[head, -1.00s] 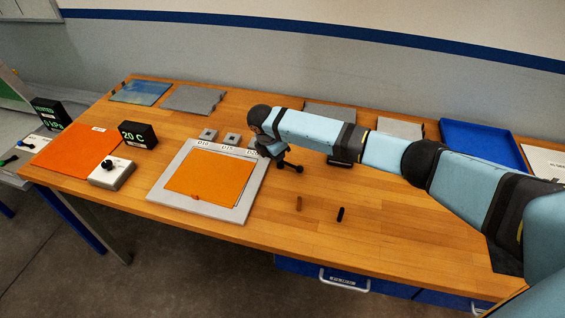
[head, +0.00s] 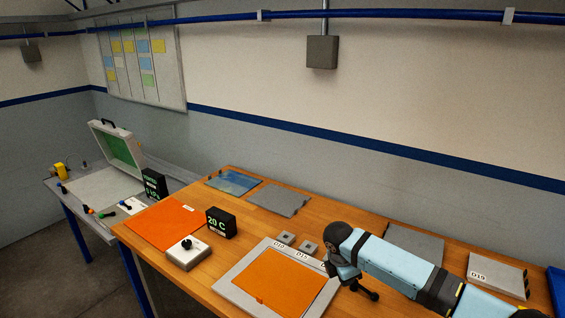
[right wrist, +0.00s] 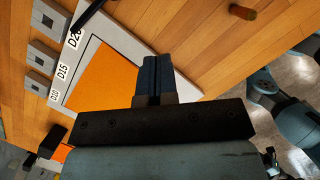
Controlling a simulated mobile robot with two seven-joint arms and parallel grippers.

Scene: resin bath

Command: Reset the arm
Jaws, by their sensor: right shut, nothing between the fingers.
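My right arm (head: 398,263) reaches in from the lower right in the head view, over the wooden table. Its gripper (head: 362,290) points down near the right side of the grey-framed orange panel (head: 268,277). In the right wrist view the gripper's fingers (right wrist: 153,80) are together with nothing between them. They show over the edge of the panel's frame (right wrist: 185,88); whether they touch it cannot be told. My left gripper is not in view.
Small grey blocks (head: 308,247) stand behind the frame. A 20 C display (head: 221,222), a knob box (head: 188,253) and an orange sheet (head: 165,222) lie left. A bench with an open-lidded case (head: 117,147) stands further left. Grey plates (head: 277,199) lie along the back.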

